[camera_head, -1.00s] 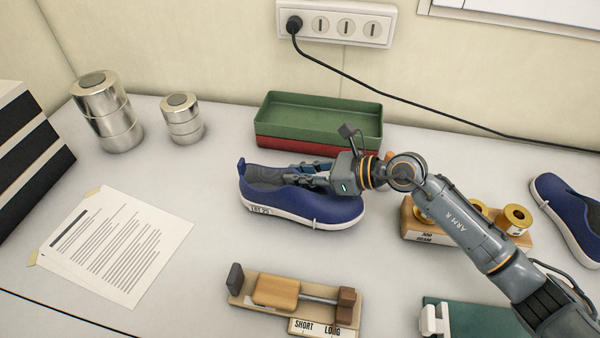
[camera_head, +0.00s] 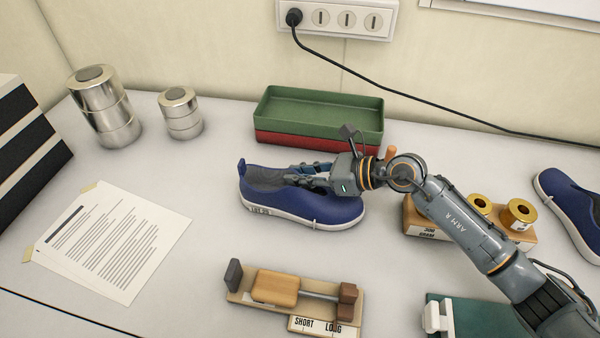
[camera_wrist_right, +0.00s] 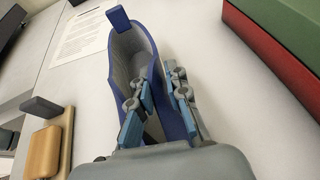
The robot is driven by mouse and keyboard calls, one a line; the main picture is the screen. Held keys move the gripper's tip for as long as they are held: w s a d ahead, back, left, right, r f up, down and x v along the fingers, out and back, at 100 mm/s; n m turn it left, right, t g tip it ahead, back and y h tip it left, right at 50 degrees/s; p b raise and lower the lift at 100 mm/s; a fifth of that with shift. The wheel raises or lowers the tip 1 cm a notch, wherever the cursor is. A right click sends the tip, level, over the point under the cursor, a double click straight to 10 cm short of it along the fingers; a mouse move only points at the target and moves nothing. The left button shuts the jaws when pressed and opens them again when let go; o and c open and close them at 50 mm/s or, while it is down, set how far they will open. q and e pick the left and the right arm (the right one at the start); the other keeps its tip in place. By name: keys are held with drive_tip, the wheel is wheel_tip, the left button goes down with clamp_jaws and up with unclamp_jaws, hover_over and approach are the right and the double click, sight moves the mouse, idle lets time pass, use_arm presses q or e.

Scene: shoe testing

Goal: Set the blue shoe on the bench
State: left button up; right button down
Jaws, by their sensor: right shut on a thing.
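The blue shoe (camera_head: 318,208) with a white sole and a grey lining is at the middle of the pale bench top (camera_head: 215,270), its heel tab to the left. I cannot tell whether its sole touches the surface. My right gripper (camera_head: 300,178) reaches in from the right and is shut on the shoe's upper at the opening. In the right wrist view, the fingers (camera_wrist_right: 158,100) are at the collar of the shoe (camera_wrist_right: 121,24), and the toe is hidden behind the gripper body. My left gripper is not in view.
A green tray (camera_head: 318,107) on a red one stands behind the shoe. A sizing device (camera_head: 270,300) is in front. A wooden block with brass weights (camera_head: 518,215) and another blue shoe (camera_head: 570,212) are at right. Metal weights (camera_head: 103,108) and papers (camera_head: 115,240) are at left.

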drive_tip(key=c, duration=1.2)
unclamp_jaws()
drive_tip(key=v, duration=1.2)
drive_tip(key=shift+s, duration=0.1)
